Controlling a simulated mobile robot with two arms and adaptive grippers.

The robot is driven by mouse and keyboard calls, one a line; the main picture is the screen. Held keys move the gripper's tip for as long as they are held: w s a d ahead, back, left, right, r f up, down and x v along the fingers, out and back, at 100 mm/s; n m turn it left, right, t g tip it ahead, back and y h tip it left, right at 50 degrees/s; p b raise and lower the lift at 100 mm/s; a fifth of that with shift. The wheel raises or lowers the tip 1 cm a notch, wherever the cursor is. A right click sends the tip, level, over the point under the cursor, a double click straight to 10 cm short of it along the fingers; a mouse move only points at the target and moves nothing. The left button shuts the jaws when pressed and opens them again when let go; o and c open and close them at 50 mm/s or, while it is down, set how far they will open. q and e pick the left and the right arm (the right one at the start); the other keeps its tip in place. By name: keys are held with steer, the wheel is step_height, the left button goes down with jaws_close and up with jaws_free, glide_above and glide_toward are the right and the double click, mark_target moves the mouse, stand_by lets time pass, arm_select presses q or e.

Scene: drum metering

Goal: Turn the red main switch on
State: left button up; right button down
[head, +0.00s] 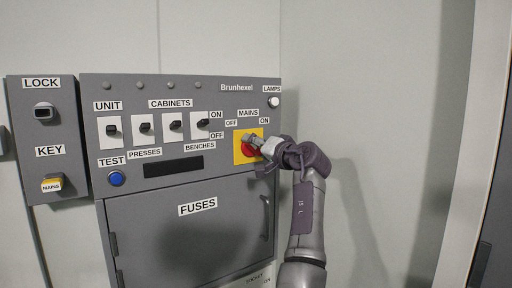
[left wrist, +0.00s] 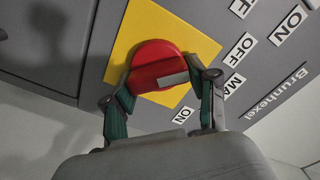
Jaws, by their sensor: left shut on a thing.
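The red main switch (head: 249,152) sits on a yellow square plate (head: 238,159) at the right of the grey panel, under the MAINS label. In the left wrist view the red knob (left wrist: 150,62) shows large on its yellow plate (left wrist: 124,48), with a grey strip near its lower edge. My left gripper (head: 256,142) reaches the knob from the right and is shut on it; its two fingers (left wrist: 165,85) lie on either side of the knob. The gripper partly covers the knob in the head view. I cannot tell for certain which label the switch points to. My right gripper is not in view.
The panel holds several black toggle switches (head: 175,124), a blue TEST button (head: 116,178) and a white LAMPS button (head: 274,102). A FUSES door (head: 170,235) with a handle is below. A lock box (head: 43,140) stands at left. The wall at right is clear.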

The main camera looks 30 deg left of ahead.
arm_select(q)
steer(key=shift+r+m+p, duration=0.15)
steer(key=shift+m+p, duration=0.45)
steer(key=shift+p, duration=0.4)
steer(key=m+p, duration=0.5)
steer(key=p, duration=0.1)
steer(key=m+p, duration=0.5)
steer(key=p, duration=0.1)
steer(key=m+p, duration=0.4)
steer(key=p, duration=0.2)
steer(key=shift+f+m, duration=0.4)
steer(key=shift+f+m+p, duration=0.25)
steer(key=shift+m+p, duration=0.75)
steer(key=shift+p, duration=0.25)
steer(key=o, duration=1.2)
steer(key=shift+c, duration=0.2)
